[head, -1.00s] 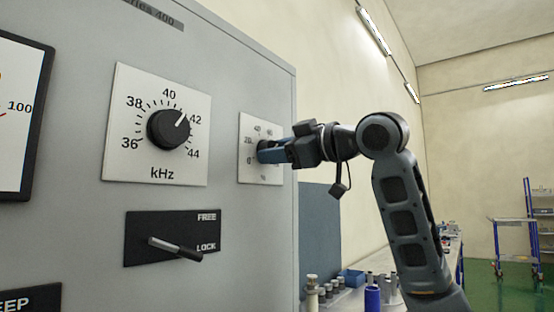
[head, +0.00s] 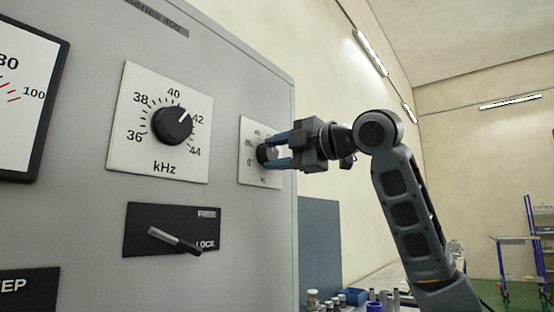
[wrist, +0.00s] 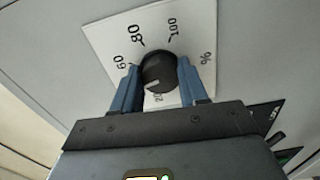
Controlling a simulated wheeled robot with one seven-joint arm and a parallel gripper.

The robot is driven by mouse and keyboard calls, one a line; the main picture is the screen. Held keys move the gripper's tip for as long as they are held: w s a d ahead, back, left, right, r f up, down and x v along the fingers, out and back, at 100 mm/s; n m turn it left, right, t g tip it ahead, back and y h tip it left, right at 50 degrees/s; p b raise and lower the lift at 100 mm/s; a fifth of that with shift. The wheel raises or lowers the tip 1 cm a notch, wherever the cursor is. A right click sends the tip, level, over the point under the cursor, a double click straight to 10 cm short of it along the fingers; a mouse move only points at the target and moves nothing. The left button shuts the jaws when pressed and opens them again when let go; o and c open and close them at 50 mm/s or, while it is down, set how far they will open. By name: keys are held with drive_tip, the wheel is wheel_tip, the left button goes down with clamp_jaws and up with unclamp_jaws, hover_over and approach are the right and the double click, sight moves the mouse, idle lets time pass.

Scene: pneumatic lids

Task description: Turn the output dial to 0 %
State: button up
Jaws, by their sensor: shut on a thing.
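The output dial (head: 265,154) is a small black knob on a white percent plate (head: 246,172) at the panel's right edge. My gripper (head: 272,153) reaches it from the right, with its blue fingers shut on the knob. In the wrist view the knob (wrist: 158,72) sits between the two fingertips (wrist: 157,80). Its pale pointer mark faces down and left there, on the side of the 20 label. The 60, 80 and 100 labels show. The 0 label shows in the head view at the plate's lower left; in the wrist view it is hidden.
A meter (head: 25,100) is at far left. Bottles (head: 328,301) stand on a bench at the lower right.

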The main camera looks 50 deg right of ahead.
drive_tip(key=n+b, duration=0.1)
drive_tip(key=n, duration=0.4)
drive_tip(key=shift+f+n, duration=0.1)
drive_tip(key=shift+n, duration=0.3)
drive_tip(key=n+b, duration=0.1)
drive_tip(key=n, duration=0.4)
drive_tip(key=shift+a, duration=0.1)
drive_tip(key=n, duration=0.5)
drive_tip(key=shift+n, duration=0.4)
drive_tip(key=n, duration=0.4)
drive_tip(key=shift+a+n, duration=0.1)
drive_tip(key=shift+n, duration=0.6)
drive_tip(key=o, duration=1.1)
drive_tip(key=shift+c, duration=0.2)
drive_tip(key=shift+r, duration=0.2)
drive_tip(key=shift+s, duration=0.1)
